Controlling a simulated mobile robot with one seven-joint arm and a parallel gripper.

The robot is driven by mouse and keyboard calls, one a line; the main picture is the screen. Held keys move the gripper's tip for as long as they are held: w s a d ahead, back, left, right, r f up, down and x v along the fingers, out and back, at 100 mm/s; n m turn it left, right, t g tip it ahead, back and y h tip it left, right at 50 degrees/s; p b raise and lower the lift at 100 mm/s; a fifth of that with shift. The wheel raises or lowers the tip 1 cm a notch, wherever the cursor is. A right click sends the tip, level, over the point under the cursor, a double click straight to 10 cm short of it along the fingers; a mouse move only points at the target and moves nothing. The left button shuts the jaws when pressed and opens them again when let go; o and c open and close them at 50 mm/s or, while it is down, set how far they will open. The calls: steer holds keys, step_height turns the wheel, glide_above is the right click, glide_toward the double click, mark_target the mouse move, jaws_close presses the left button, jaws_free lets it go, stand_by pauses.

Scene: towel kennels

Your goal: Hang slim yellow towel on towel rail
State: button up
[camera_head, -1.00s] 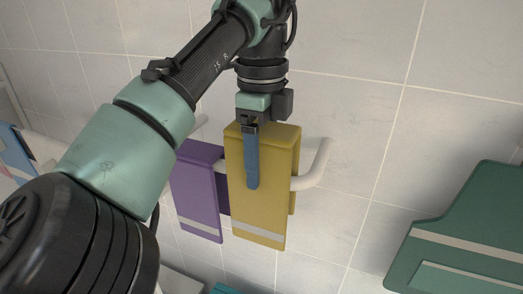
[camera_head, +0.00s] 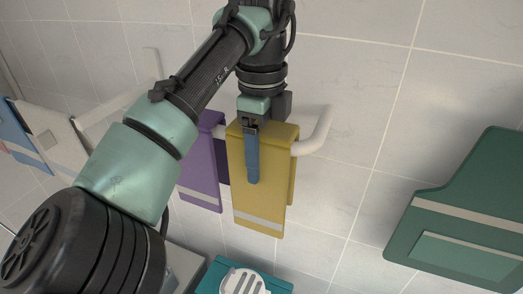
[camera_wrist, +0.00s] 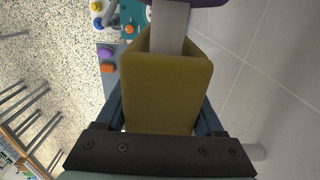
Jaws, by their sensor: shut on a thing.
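The slim yellow towel (camera_head: 267,185), with a pale stripe near its lower edge, hangs folded over in the head view. My gripper (camera_head: 251,150) points down and is shut on its upper part; one blue finger lies over the front face. In the wrist view the towel (camera_wrist: 165,95) fills the space between both fingers (camera_wrist: 162,115). The white towel rail (camera_head: 318,143) comes out at the towel's right side, a little below its top fold, with a back flap behind it. The towel appears to straddle the rail. The rail's stretch inside the fold is hidden.
A purple towel (camera_head: 199,170) hangs on the same rail just left of the yellow one. A dark green panel-like item (camera_head: 455,215) is at the right. A teal box (camera_head: 282,287) with a white slotted item (camera_head: 243,283) is below. White and blue towels (camera_head: 32,140) hang far left.

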steer(key=o, duration=1.6)
steer(key=shift+c, duration=0.2)
